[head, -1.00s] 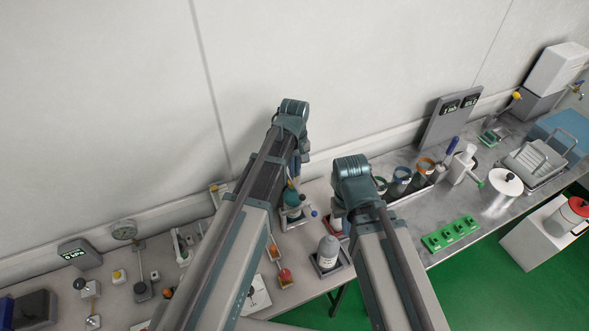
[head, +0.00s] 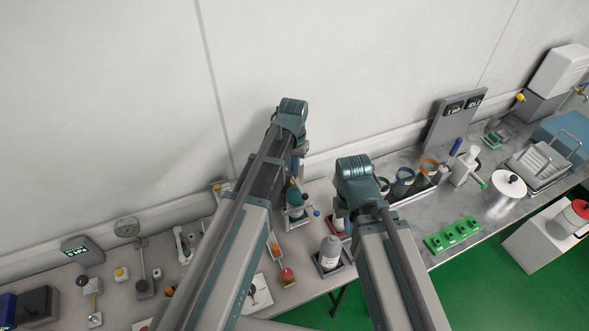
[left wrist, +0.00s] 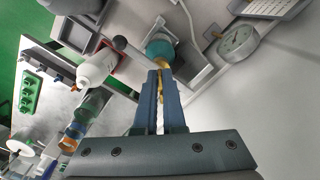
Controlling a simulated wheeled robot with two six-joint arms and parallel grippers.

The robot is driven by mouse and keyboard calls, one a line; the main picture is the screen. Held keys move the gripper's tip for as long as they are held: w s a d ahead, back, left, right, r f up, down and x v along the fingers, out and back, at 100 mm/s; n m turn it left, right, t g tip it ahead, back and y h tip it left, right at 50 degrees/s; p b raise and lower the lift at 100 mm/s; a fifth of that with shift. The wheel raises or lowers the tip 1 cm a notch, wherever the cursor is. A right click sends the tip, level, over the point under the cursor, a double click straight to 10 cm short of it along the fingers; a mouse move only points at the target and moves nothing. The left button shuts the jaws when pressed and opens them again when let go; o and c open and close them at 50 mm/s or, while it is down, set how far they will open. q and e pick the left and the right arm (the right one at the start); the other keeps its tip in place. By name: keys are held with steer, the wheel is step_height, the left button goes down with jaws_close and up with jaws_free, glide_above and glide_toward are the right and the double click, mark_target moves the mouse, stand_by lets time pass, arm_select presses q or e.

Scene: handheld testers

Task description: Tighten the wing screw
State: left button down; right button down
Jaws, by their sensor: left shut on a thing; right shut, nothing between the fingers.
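My left gripper (left wrist: 160,100) is shut on a small brass-yellow piece (left wrist: 160,72), which looks like the wing screw, just below a round teal part (left wrist: 160,48). The fingers cover much of the piece, so its wings and turn angle cannot be read. In the head view the left gripper (head: 296,178) reaches down to the small stand with the teal part (head: 293,197) at the back of the bench. My right gripper (head: 341,208) is shut and empty, above the bench to the right; its fingertips are mostly hidden by its own wrist.
A white bottle (head: 330,248) in a square tray stands close to the right of the left arm. A dial gauge (left wrist: 238,40) and small fittings line the left bench.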

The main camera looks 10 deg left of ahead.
arm_select(q)
steer(key=m, duration=0.4)
steer(key=shift+w+a+m, duration=0.2)
steer(key=shift+w+m, duration=0.1)
steer(key=shift+w, duration=0.05)
steer(key=m, duration=0.3)
steer(key=shift+w+a+m, duration=0.1)
steer(key=shift+w+m, duration=0.05)
steer(key=shift+m, duration=0.15)
steer(key=m, duration=0.4)
steer(key=shift+w+m, duration=0.2)
steer(key=shift+m, duration=0.1)
steer(key=m, duration=0.3)
steer(key=shift+w+f+m, duration=0.1)
steer(key=shift+w+m, duration=0.1)
steer(key=shift+m, duration=0.1)
steer(key=m, duration=0.4)
steer(key=shift+w+m, duration=0.2)
steer(key=shift+m, duration=0.1)
steer(key=m, duration=0.3)
steer(key=shift+w+d+m, duration=0.15)
steer(key=shift+d+m, duration=0.05)
steer(key=shift+m, duration=0.1)
steer(key=m, duration=0.4)
steer(key=shift+d, duration=0.2)
steer(key=shift+d+m, duration=0.15)
steer(key=shift+m, duration=1.85)
